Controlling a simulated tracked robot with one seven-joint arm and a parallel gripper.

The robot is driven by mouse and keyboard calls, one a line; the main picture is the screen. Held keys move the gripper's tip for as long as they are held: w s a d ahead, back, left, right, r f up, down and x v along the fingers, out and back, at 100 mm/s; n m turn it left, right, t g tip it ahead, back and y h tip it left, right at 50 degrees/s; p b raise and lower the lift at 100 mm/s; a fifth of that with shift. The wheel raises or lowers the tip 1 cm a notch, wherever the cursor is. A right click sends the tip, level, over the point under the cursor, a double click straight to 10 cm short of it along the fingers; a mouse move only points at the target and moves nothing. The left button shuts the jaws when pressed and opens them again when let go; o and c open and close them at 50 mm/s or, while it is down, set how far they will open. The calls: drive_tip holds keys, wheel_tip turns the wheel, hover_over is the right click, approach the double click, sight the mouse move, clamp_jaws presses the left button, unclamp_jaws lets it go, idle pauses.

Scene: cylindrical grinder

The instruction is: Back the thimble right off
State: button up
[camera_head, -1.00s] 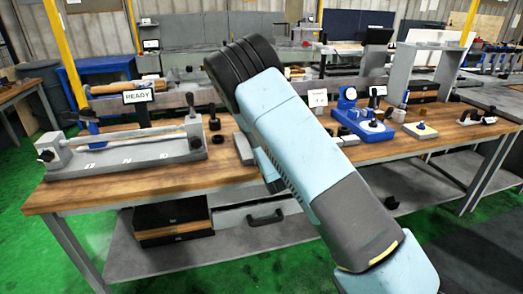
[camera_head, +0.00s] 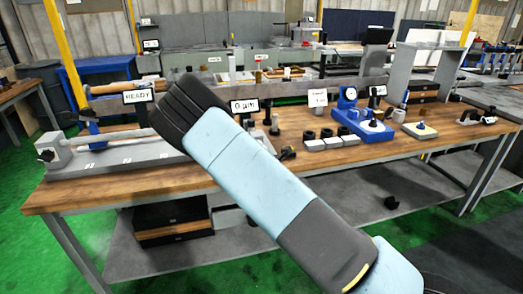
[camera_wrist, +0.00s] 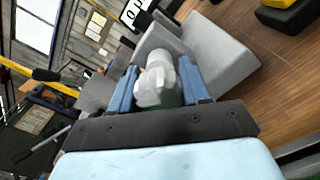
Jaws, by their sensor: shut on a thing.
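In the wrist view, a pale grey, ridged round piece that looks like the thimble (camera_wrist: 155,87) sits between the two blue fingers of my gripper (camera_wrist: 158,70). My gripper is shut on it. A grey block (camera_wrist: 218,52) stands just beyond and to the right of it. A white sign with black characters, partly cut off (camera_wrist: 134,12), shows at the top. In the head view, a "0 µm" sign (camera_head: 243,106) stands just right of my arm's dark end. My arm hides the gripper and thimble there.
A grey fixture with a bar (camera_head: 110,158) lies on the left of the wooden bench, with a "READY" sign (camera_head: 138,96) behind it. Small dark-topped blocks (camera_head: 315,144) and a blue gauge stand (camera_head: 365,130) stand to the right. The front bench strip (camera_head: 120,192) is clear.

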drive_tip(key=shift+s+a+f+n, duration=0.2)
drive_tip(key=shift+f+n, duration=0.25)
drive_tip(key=shift+n, duration=0.55)
drive_tip(key=shift+d, duration=0.1)
drive_tip(key=o, duration=0.8)
drive_tip(key=shift+w, duration=0.1)
drive_tip(key=shift+c, duration=0.2)
drive_tip(key=shift+o, duration=1.4)
drive_tip(key=shift+w+r, duration=0.1)
drive_tip(key=shift+r, duration=0.15)
drive_tip(key=v, duration=1.4)
drive_tip(key=shift+w, duration=0.15)
